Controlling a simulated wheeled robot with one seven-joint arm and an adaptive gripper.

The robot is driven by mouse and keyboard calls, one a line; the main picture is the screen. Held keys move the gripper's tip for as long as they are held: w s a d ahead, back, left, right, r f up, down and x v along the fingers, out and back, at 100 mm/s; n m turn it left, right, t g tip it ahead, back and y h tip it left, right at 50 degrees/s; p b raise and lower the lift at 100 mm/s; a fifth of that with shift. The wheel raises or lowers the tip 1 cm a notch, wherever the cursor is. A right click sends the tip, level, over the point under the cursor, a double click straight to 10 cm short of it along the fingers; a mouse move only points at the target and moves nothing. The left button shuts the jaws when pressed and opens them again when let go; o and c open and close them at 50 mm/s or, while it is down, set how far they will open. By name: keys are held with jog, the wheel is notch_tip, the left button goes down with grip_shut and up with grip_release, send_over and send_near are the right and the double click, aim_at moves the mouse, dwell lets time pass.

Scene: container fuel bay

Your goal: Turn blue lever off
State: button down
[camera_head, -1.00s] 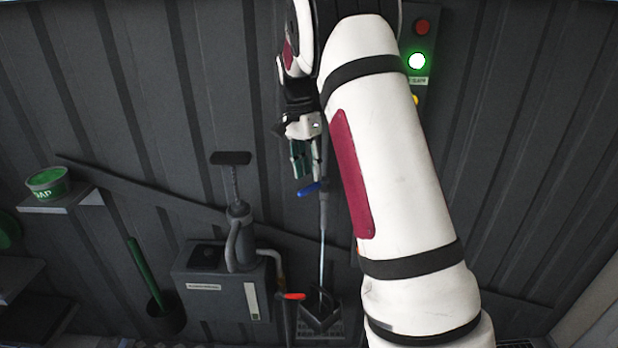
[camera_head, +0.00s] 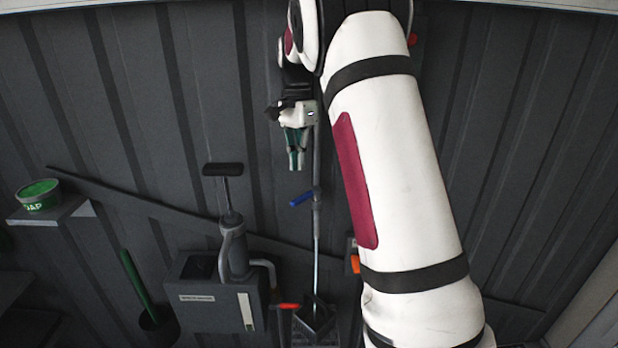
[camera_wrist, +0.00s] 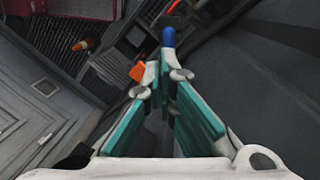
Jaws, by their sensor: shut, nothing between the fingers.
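The blue lever (camera_head: 301,199) is a short handle sticking out to the left from a thin vertical grey pipe (camera_head: 317,240) on the wall. My gripper (camera_head: 297,167) points down just above the lever, with a small gap between them in the head view. Its teal-padded fingers are shut with nothing held. In the wrist view the blue lever's end (camera_wrist: 169,37) shows just beyond the fingertips (camera_wrist: 165,74). The fingertips hide part of the lever and pipe there, and I cannot tell whether they touch.
A red-handled lever (camera_head: 288,306) is lower down, beside a grey box with a hand pump (camera_head: 234,250). An orange part (camera_head: 354,262) shows beside my arm. A shelf with a green tub (camera_head: 38,195) is at left. Bare corrugated wall lies left of my gripper.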

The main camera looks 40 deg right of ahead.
jog(key=s+d+f+m+t+p, duration=0.25)
jog(key=s+m+t+p, duration=0.6)
jog(key=s+m, duration=0.75)
jog(key=w+a+f+m+b, duration=0.1)
jog(key=w+f+b, duration=0.1)
jog(key=w+f, duration=0.5)
jog(key=shift+w+a+f+m+t+y+b, duration=0.15)
jog(key=shift+w+f+m+t+y+b, duration=0.15)
jog(key=shift+w, duration=2)
